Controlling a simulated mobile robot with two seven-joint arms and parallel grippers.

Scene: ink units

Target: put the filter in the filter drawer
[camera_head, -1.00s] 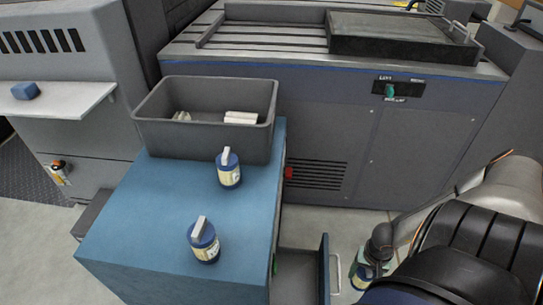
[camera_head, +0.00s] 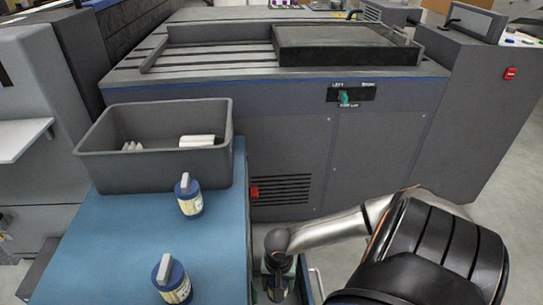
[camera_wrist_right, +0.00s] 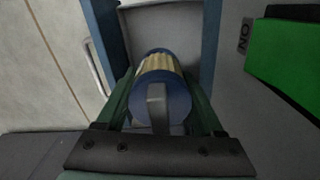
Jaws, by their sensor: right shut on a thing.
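My right gripper (camera_wrist_right: 160,118) is shut on a filter (camera_wrist_right: 158,85) with a dark blue cap, a grey tab and a cream pleated body. In the wrist view its green fingers lie along both sides of the filter. The filter drawer (camera_wrist_right: 168,28) is pulled out beyond and around the filter, with blue walls and a grey inside. In the head view the gripper (camera_head: 278,268) is low at the drawer (camera_head: 303,282), beside the blue cabinet. Whether the filter touches the drawer floor is hidden. My left gripper is not in view.
Two similar filters (camera_head: 189,200) (camera_head: 172,282) stand on the blue cabinet top (camera_head: 110,230). A grey bin (camera_head: 150,165) with white pieces sits behind them. A silver drawer handle (camera_wrist_right: 94,66) and a green block (camera_wrist_right: 285,62) flank the drawer in the wrist view.

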